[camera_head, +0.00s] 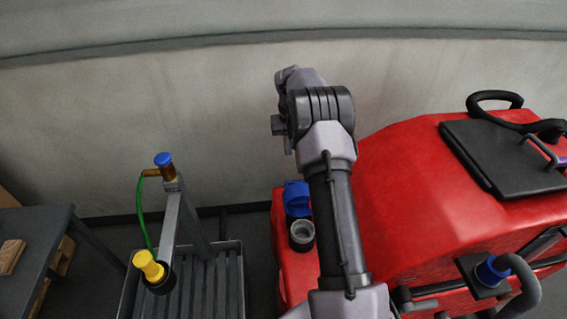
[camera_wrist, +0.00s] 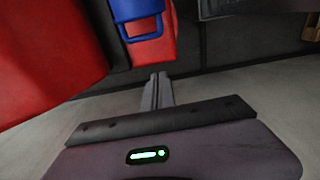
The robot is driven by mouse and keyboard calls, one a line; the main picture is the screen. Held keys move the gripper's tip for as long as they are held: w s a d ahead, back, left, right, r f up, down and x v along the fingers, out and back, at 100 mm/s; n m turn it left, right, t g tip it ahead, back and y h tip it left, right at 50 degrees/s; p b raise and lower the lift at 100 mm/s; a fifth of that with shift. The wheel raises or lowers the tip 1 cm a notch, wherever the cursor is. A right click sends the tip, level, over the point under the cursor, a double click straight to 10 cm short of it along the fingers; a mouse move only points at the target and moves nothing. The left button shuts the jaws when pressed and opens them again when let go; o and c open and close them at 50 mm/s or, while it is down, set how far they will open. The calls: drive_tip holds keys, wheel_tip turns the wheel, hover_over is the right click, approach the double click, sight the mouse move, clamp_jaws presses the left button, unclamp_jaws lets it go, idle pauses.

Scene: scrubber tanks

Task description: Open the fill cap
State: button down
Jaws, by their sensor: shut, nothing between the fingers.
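The blue fill cap (camera_head: 296,197) is on the left end of the red scrubber tank (camera_head: 400,215). It stands raised behind the filler neck (camera_head: 302,235), whose pale round mouth shows uncovered. In the wrist view a blue part with a loop (camera_wrist: 140,18), apparently the cap, is at the top edge against the red tank. My gripper (camera_wrist: 158,78) is shut and empty, pointing toward the blue part and apart from it in the picture. In the head view my arm passes just right of the cap, and the fingertips cannot be made out.
A grey cart (camera_head: 185,285) at the left carries a green hose (camera_head: 140,215) with a blue-topped fitting and a yellow nozzle (camera_head: 148,266). A dark table (camera_head: 35,250) is at far left. Another blue cap (camera_head: 492,270) is at the tank's right. A wall is behind.

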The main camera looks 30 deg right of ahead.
drive_tip(key=s+a+f+b, duration=0.1)
drive_tip(key=s+f+b, duration=0.2)
drive_tip(key=f, duration=0.6)
drive_tip(key=shift+f, duration=0.4)
drive_tip(key=shift+s, duration=0.1)
